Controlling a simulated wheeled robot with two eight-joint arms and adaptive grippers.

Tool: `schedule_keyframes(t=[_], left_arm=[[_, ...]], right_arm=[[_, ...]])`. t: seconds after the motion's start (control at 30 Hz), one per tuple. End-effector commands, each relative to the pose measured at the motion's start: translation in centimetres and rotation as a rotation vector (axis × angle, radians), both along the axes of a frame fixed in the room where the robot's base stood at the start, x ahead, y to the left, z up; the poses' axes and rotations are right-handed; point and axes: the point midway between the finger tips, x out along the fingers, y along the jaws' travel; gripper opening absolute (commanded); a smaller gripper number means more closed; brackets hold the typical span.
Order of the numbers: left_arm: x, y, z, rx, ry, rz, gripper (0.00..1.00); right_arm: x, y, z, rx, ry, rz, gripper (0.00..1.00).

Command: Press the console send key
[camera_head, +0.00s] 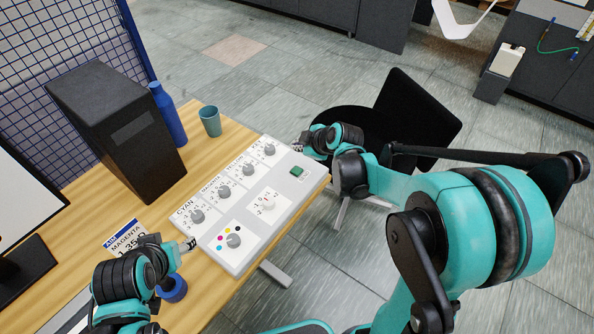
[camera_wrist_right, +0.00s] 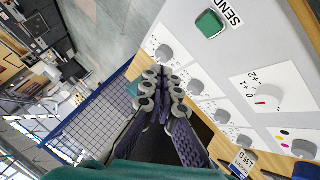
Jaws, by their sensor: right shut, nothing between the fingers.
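The white console (camera_head: 296,192) lies on the wooden desk and carries several grey knobs and a red-marked dial. Its green send key (camera_head: 297,171) is at the far right end of the panel. In the right wrist view the key (camera_wrist_right: 210,24) shows beside the printed word SEND. My right gripper (camera_head: 299,147) is just beyond the key at the console's far edge, apart from it. In the right wrist view its fingers (camera_wrist_right: 162,80) are together and empty. My left gripper (camera_head: 188,243) is by the console's near left edge; its fingers are too small to judge.
A black box (camera_head: 120,130), a blue bottle (camera_head: 168,115) and a teal cup (camera_head: 210,121) stand behind the console. A black chair (camera_head: 418,112) stands beyond the desk.

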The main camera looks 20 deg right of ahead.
Motion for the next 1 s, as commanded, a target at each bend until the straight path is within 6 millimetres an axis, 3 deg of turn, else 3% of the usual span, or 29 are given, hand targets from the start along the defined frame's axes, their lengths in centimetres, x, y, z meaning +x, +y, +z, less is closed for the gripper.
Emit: schedule_keyframes(t=[0.27, 0.8, 1.0], left_arm=[[0.0, 0.0, -0.7, 0.0, 0.0, 0.0, 0.54], [0.0, 0.0, -6.4, 0.0, 0.0, 0.0, 0.54], [0.0, 0.0, -7.2, 0.0, 0.0, 0.0, 0.54]], right_arm=[[0.0, 0.0, -0.9, 0.001, 0.0, -0.001, 0.0], [0.0, 0.0, -7.8, 0.0, 0.001, -0.001, 0.0], [0.0, 0.0, -8.9, 0.0, 0.001, -0.001, 0.0]])
